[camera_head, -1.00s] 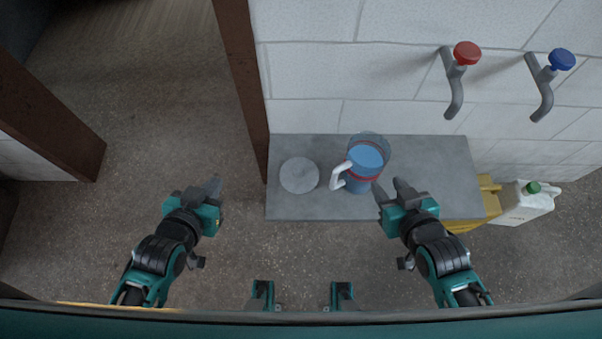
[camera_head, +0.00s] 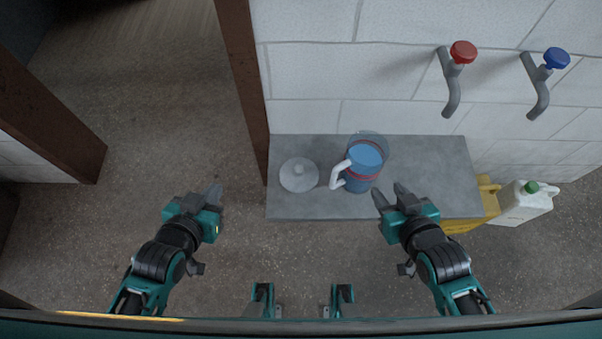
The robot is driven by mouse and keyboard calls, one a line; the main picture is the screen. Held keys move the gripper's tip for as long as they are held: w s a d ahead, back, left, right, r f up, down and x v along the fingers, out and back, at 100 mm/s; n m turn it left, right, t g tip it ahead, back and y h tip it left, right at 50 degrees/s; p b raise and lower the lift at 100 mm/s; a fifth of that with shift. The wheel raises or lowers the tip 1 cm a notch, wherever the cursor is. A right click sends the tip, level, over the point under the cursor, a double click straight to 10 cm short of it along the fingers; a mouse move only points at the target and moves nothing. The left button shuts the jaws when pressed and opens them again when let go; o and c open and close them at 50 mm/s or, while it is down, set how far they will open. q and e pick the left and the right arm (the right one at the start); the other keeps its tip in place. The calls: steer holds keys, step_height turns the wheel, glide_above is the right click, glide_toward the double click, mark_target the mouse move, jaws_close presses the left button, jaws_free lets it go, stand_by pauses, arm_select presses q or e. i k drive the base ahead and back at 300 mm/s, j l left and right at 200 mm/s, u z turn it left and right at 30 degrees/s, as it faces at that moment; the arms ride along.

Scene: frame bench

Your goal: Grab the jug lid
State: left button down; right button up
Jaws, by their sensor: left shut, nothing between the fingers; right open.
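The jug lid (camera_head: 299,175) is a grey-white disc with a small raised knob, lying flat on the left part of the grey bench. The jug (camera_head: 361,172) stands right of it, with blue contents, a red band, a clear rim and a white handle on its left side. My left gripper (camera_head: 213,192) is shut and empty, left of the bench and of the lid, apart from both. My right gripper (camera_head: 388,192) is open and empty at the bench's front edge, just right of the jug and not visibly touching it.
The grey bench (camera_head: 430,165) stands against a white block wall. Red (camera_head: 463,52) and blue (camera_head: 557,59) taps stick out of the wall. A yellow container (camera_head: 488,196) and a white canister (camera_head: 524,203) stand right of the bench. A brown post (camera_head: 242,85) rises at its left.

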mark_target(298, 174)
steer(key=j+z, duration=0.35)
steer(key=j, duration=0.45)
steer(key=j+z, duration=0.3)
steer(key=j, duration=0.5)
